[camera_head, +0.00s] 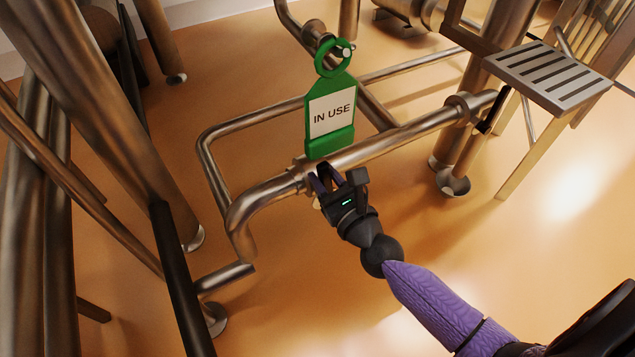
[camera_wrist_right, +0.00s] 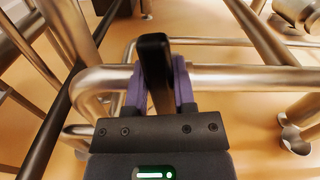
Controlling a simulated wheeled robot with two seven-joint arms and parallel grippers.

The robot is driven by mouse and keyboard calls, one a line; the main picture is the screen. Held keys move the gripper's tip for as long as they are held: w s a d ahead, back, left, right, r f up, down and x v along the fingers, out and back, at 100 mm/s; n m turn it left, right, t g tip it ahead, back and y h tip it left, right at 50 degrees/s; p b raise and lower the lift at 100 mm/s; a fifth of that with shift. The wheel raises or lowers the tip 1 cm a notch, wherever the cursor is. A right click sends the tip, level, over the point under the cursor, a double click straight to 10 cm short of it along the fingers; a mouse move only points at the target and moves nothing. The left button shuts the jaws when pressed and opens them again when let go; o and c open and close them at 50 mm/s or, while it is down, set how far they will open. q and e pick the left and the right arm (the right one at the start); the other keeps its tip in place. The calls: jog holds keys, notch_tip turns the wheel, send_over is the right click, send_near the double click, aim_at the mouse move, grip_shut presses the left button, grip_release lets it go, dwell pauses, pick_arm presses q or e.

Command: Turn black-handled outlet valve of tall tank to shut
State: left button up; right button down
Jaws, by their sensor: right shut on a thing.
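My right gripper (camera_head: 328,181) reaches in from the lower right to the horizontal steel outlet pipe (camera_head: 385,146). In the right wrist view its two purple fingers (camera_wrist_right: 158,88) are shut on a black handle (camera_wrist_right: 154,58). The handle stands up between the fingers, in front of the pipe (camera_wrist_right: 240,78). In the head view the gripper largely hides the handle. The valve body behind the gripper is not clear to see. My left gripper is not in view.
A green "IN USE" tag (camera_head: 331,113) stands just above the gripper. Another black lever (camera_head: 491,121) is by the pipe's right end, near a slotted metal step (camera_head: 548,74). Steel pipes and legs (camera_head: 105,110) crowd the left. Orange floor (camera_head: 300,300) is open below.

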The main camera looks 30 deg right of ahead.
jog(key=shift+d+f+m+b, duration=0.1)
jog(key=shift+d+m+b, duration=0.35)
jog(key=shift+d+m, duration=0.6)
jog(key=shift+m, duration=0.35)
jog(key=c, duration=0.8)
grip_release()
jog(key=o, duration=0.4)
jog(key=shift+d, duration=0.35)
jog(key=shift+c, duration=0.2)
jog(key=shift+a, duration=0.1)
jog(key=shift+a, duration=0.1)
